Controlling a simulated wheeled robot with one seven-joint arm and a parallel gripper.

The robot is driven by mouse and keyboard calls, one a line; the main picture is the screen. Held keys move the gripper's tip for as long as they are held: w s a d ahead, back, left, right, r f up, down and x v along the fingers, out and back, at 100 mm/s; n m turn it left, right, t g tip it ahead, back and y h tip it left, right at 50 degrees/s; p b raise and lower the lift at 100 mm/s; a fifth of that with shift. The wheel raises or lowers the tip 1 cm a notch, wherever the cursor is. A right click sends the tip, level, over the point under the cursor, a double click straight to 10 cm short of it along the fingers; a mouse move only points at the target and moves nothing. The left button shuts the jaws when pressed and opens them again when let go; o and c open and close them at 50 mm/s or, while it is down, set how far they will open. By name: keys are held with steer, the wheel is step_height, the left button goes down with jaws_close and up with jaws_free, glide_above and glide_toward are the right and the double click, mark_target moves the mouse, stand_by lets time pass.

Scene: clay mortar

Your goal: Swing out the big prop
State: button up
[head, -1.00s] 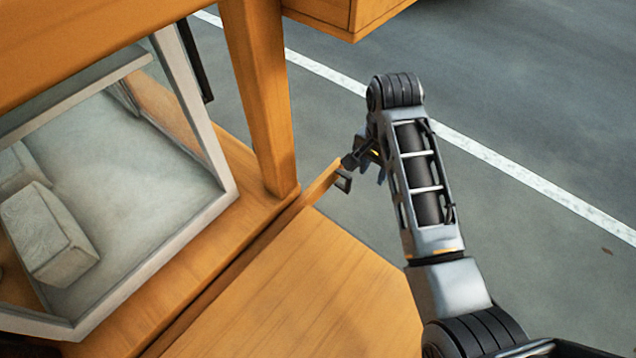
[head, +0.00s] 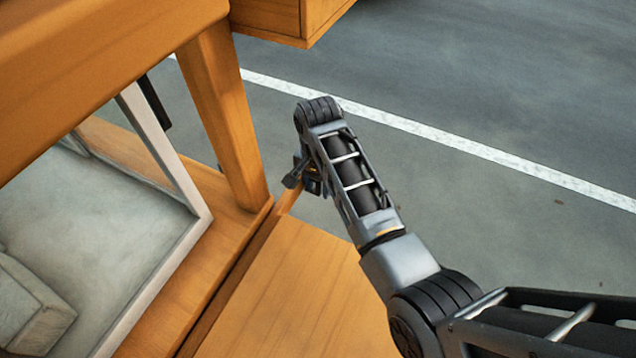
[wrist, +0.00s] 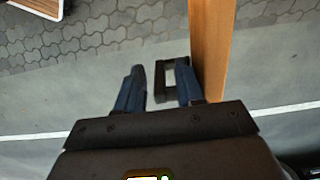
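The big prop appears to be the narrow wooden bar (head: 287,201) whose end sticks out past the cabinet's edge in the head view. In the wrist view a wooden bar (wrist: 209,50) runs upright at the right, with a dark handle (wrist: 169,80) on its left side. My gripper (wrist: 159,72) is open, with its blue fingers on either side of the handle, the right finger closer to it. I cannot tell whether a finger touches it. In the head view my gripper (head: 310,184) is at the bar's end, partly hidden behind my arm.
A wooden leaf (head: 290,300) lies beside the bar at the bottom. A wooden post (head: 222,120) and a light-framed window (head: 165,150) stand at left. A drawer-like box (head: 285,18) overhangs at the top. Open grey pavement (head: 480,75) lies right and beyond.

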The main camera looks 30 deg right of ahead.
jaws_close()
stand_by(0.3)
stand_by(1.1)
